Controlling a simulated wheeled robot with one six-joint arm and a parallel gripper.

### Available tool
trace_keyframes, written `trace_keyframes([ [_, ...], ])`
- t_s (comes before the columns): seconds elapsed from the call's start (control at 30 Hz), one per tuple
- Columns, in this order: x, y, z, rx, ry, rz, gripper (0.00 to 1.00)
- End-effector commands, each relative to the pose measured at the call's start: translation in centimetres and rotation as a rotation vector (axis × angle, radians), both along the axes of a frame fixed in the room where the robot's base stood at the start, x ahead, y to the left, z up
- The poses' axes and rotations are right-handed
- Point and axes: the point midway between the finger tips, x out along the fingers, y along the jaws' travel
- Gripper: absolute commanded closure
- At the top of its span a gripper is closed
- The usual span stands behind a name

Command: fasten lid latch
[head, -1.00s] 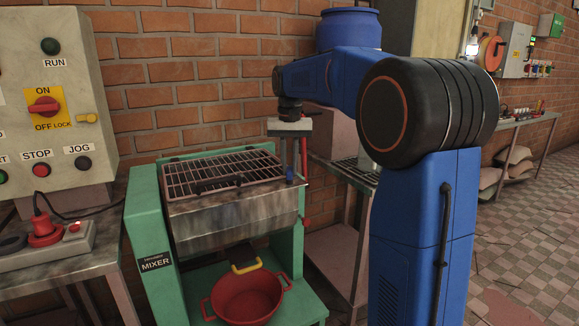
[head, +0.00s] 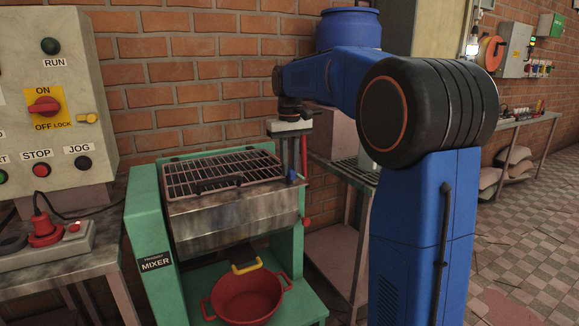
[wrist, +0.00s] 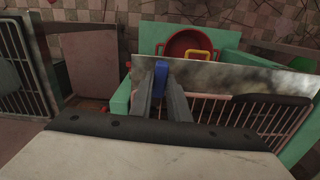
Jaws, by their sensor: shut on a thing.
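The lid latch is a small blue tab, seen in the wrist view (wrist: 160,70) at the corner of the mixer. The mixer's lid is a dark wire grid (head: 222,172) lying over the steel trough (head: 235,215); it also shows in the wrist view (wrist: 278,118). My gripper (head: 294,176) points down at the lid's right end. In the wrist view my gripper (wrist: 160,88) has its two grey fingers on either side of the blue latch, shut on it. In the head view the fingers largely cover the latch. I cannot tell whether the latch is engaged.
The green mixer frame (head: 145,215) surrounds the trough. A red pot (head: 246,299) stands below it, under a yellow handle (head: 246,267). A control box (head: 55,100) is at left. A metal table (head: 345,172) stands close on the right, and a brick wall is behind.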

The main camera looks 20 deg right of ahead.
Motion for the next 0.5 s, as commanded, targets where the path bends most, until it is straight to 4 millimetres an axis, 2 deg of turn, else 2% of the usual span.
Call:
trace_keyframes([
  [0.5, -0.01, -0.01, 0.03, -0.001, 0.000, 0.074, 1.00],
])
